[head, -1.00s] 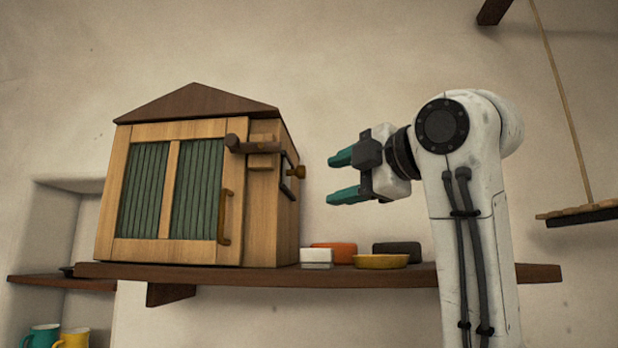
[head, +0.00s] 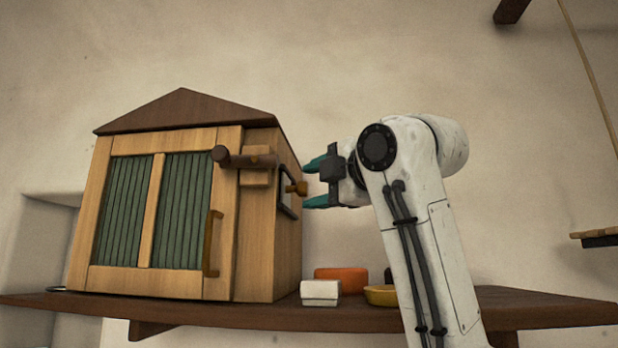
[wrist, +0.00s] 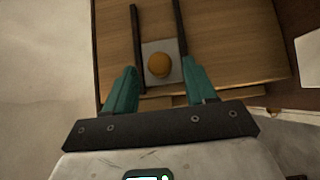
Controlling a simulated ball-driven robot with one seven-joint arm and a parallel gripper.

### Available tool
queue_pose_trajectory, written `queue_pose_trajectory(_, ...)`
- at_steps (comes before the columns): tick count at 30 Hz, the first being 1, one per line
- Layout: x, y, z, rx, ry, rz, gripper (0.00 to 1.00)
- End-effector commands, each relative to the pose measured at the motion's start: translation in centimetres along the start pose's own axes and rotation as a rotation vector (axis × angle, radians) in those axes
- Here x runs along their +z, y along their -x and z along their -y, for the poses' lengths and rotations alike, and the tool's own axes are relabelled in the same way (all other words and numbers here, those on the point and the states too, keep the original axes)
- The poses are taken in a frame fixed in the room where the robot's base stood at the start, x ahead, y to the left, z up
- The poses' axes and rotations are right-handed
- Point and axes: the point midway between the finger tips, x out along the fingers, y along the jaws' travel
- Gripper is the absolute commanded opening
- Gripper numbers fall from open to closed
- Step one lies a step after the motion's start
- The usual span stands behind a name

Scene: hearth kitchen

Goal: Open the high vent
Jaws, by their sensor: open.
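A wooden house-shaped cabinet (head: 255,235) with a dark pitched roof stands on a shelf. On its right side wall a small round wooden knob (head: 299,188) sticks out beside a dark frame (head: 285,190). In the wrist view the orange-brown knob (wrist: 159,65) sits on a pale square plate (wrist: 150,48) between two dark rails (wrist: 137,45). My gripper (head: 305,186) is open, its teal fingers pointing at that side wall. The fingers lie on either side of the knob in the wrist view; I cannot tell whether they touch it.
The cabinet's front door has green slats (head: 183,210), a vertical handle (head: 212,243) and a wooden latch bar (head: 240,159) at its upper right. A white box (head: 320,291), an orange item (head: 342,278) and a yellow dish (head: 380,295) sit on the shelf (head: 215,315) below my gripper.

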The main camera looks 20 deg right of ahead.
Motion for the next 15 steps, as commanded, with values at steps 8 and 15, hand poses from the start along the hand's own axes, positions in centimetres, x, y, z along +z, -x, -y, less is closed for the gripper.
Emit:
queue_pose_trajectory(8,0.0,-2.2,-0.1,0.0,-0.001,0.0,0.56)
queue_pose_trajectory(15,0.0,-2.4,0.0,0.0,-0.001,0.0,0.56)
